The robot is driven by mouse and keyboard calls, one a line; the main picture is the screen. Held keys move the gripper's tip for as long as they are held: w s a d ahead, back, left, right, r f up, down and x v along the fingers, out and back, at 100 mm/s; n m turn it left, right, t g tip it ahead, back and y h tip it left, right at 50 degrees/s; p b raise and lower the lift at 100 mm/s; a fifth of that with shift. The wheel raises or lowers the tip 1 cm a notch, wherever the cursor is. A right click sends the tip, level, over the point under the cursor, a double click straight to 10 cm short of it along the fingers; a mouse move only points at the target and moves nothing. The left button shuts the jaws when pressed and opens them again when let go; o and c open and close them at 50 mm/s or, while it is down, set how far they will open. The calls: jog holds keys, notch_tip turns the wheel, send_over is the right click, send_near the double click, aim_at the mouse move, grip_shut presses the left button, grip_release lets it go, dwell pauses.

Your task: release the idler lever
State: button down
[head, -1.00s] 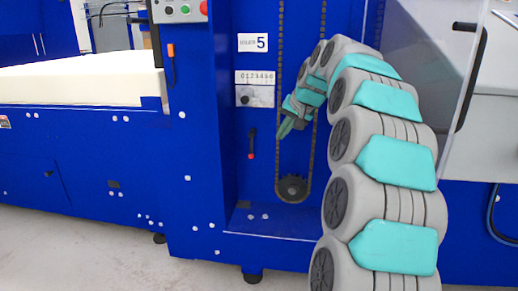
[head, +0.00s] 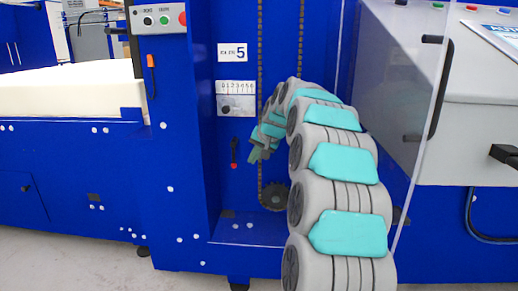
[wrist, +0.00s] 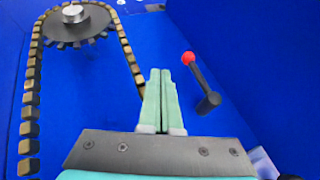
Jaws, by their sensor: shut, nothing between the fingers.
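The idler lever (head: 235,151) is a short black handle with a red knob at its lower end, hanging on the blue panel. In the wrist view the lever (wrist: 204,87) lies right of my fingers, its red knob at the upper left and its pivot at the lower right. My gripper (head: 253,157) is just right of the lever in the head view, near the knob's height. In the wrist view my gripper (wrist: 160,73) has its two green fingers together and empty. A gap shows between fingers and lever; I cannot tell whether their depths match.
A chain (head: 260,60) runs down to a toothed sprocket (head: 274,197) close to my gripper. A scale plate (head: 236,98) sits above the lever. A clear panel (head: 425,130) with a dark handle stands right of my arm. White foam (head: 70,88) lies left.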

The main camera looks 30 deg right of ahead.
aim_at(234, 153)
jog(key=w+a, duration=0.3)
jog(key=shift+w+f, duration=0.1)
jog(key=shift+f, duration=0.2)
jog(key=shift+d+f, duration=0.1)
